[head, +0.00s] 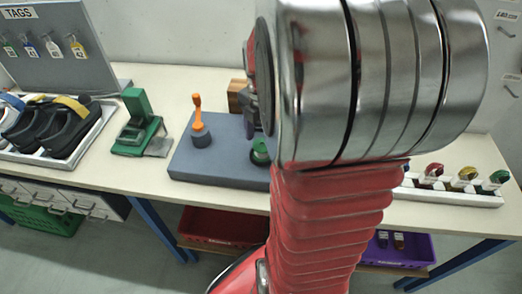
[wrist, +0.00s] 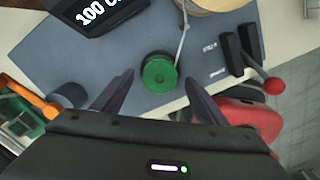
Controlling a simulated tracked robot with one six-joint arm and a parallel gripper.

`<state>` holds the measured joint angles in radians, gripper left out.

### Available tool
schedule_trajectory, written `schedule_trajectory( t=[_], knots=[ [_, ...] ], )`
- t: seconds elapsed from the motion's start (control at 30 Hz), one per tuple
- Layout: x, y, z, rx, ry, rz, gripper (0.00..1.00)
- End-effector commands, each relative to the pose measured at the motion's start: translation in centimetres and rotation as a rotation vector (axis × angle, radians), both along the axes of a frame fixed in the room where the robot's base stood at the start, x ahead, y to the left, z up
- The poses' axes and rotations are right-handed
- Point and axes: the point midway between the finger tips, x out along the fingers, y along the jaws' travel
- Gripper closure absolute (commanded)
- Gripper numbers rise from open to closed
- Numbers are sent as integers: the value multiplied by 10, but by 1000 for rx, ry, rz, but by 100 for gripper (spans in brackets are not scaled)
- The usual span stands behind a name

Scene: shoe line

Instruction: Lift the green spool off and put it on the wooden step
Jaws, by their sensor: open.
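The green spool (head: 260,150) stands on the grey board (head: 205,163) in the head view, partly hidden by my arm. In the wrist view the green spool (wrist: 159,74) lies between the fingertips, with a thin pale cord or rod running up from it. My gripper (wrist: 159,80) is open, one finger on each side of the spool, with gaps on both sides. Its height above the spool is hard to tell. A brown wooden block (head: 237,95), likely the wooden step, stands behind the board in the head view, partly hidden by my arm.
An orange-handled knob (head: 200,130) stands on the board. A green press (head: 138,125) and a tray of shoes (head: 60,140) are to the left. A black display (wrist: 90,14), a red-knobbed lever (wrist: 272,86) and a round tan object (wrist: 203,4) surround the spool in the wrist view.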

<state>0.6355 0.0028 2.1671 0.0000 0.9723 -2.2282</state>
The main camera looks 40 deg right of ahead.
Motion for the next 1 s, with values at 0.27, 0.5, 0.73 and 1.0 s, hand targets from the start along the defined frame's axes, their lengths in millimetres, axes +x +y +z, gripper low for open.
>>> schedule_trajectory(
  t=[0.27, 0.5, 0.73, 1.0],
  knots=[
    [0, -1, -26, 0, -1, 0, 34],
    [0, -1, -26, -1, -1, 0, 34],
    [0, 0, -26, -1, -1, 1, 34],
    [0, 0, -26, -1, -1, 1, 49]
  ],
)
